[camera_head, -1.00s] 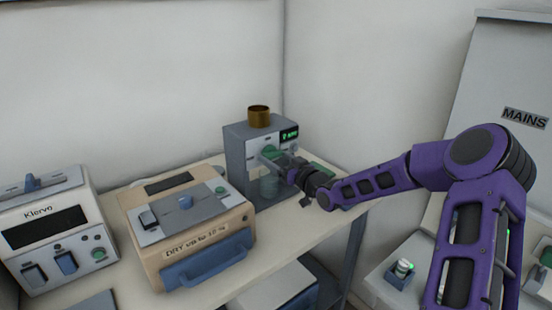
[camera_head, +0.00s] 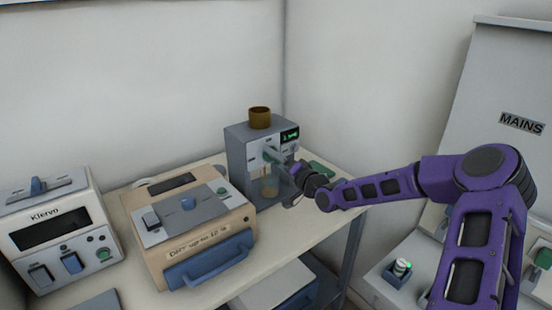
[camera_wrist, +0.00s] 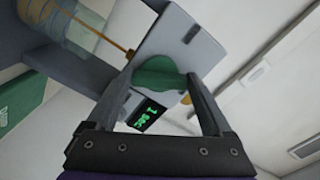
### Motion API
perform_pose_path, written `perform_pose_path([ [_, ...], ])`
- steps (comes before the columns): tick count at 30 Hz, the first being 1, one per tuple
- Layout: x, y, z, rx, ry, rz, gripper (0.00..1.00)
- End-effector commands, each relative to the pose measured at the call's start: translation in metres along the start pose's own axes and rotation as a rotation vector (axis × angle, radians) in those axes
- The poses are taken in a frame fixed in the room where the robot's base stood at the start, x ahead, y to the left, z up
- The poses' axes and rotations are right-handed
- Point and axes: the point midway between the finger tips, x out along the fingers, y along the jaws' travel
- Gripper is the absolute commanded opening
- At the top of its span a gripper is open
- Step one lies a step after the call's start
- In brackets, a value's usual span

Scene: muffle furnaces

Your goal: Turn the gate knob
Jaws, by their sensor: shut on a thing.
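The green gate knob (camera_wrist: 160,72) sits on the front panel of a grey device (camera_head: 240,160) with a brown cup-shaped hopper (camera_head: 260,117) on top. My gripper (camera_wrist: 163,82) has its two fingers on either side of the knob and is shut on it. In the head view my gripper (camera_head: 284,163) reaches the device's front from the right and partly hides the knob. A small green-lit display (camera_wrist: 149,113) shows beside the knob. A pale container (camera_wrist: 70,30) stands below the knob, with a thin brown streak running to it.
A beige box-shaped furnace (camera_head: 215,240) with a blue handle stands left of the device on the shelf (camera_head: 310,230). A white unit (camera_head: 55,235) labelled Klervo is further left. A MAINS panel (camera_head: 505,80) and a sloped console (camera_head: 385,285) are on the right.

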Motion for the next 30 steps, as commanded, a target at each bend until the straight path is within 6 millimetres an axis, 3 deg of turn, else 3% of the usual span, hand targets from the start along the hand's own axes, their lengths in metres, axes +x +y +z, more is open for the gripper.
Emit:
perform_pose_path([
  [15,-0.0005,-0.0004,0.0003,0.420,-0.001,0.001,0.29],
  [30,-0.0003,-0.0017,0.0001,0.559,-0.001,0.001,0.29],
])
